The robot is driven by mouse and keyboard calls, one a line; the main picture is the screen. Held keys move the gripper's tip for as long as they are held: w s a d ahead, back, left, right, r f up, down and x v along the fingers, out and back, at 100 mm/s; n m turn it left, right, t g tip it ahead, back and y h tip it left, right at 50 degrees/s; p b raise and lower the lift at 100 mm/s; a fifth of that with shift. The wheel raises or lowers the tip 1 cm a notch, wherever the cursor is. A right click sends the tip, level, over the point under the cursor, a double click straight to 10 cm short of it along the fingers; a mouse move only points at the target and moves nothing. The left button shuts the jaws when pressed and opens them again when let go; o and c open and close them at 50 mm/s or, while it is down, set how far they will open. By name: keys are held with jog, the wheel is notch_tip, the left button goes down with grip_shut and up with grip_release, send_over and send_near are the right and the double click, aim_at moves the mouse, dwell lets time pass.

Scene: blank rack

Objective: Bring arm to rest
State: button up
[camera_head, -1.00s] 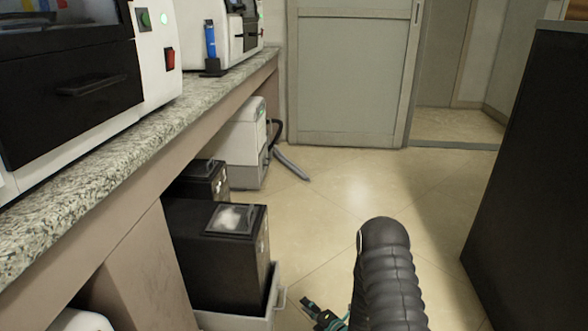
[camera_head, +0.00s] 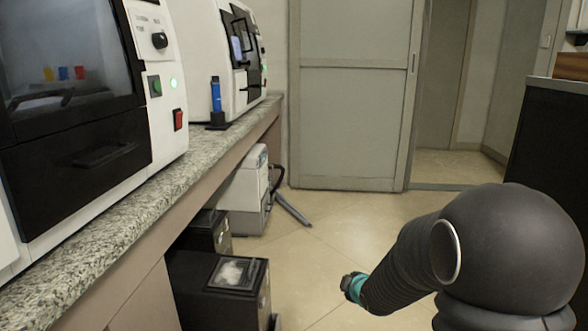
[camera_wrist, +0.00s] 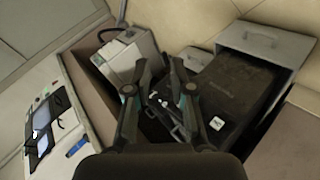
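My arm (camera_head: 400,265) reaches from the lower right of the head view over the aisle floor. Its dark and teal far end (camera_head: 353,287) points left, and the fingers cannot be made out there. In the wrist view my gripper (camera_wrist: 160,68) has its two fingers apart with nothing between them. Below and beyond it are black boxes and the floor-standing white unit. It appears clear of them.
A granite counter (camera_head: 130,205) with white machines (camera_head: 163,60) and a blue pen-like item (camera_head: 216,95) runs along the left. Black boxes (camera_head: 222,305) and a white unit (camera_head: 243,190) stand beneath. A dark cabinet (camera_head: 550,140) is at right. The middle floor is clear.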

jog(key=s+d+r+m+g+h+p, duration=0.15)
jog(key=s+r+m, duration=0.35)
jog(key=s+r, duration=0.5)
jog(key=s+d+r+m+g+h+p, duration=0.1)
jog(key=s+r+m+g+p, duration=0.1)
jog(key=s+r+m, duration=0.75)
jog(key=s+a+g+y+p, duration=0.1)
jog(key=s, duration=1.3)
jog(key=shift+a, duration=0.35)
jog(key=shift+s+d+g, duration=0.1)
jog(key=shift+g, duration=0.15)
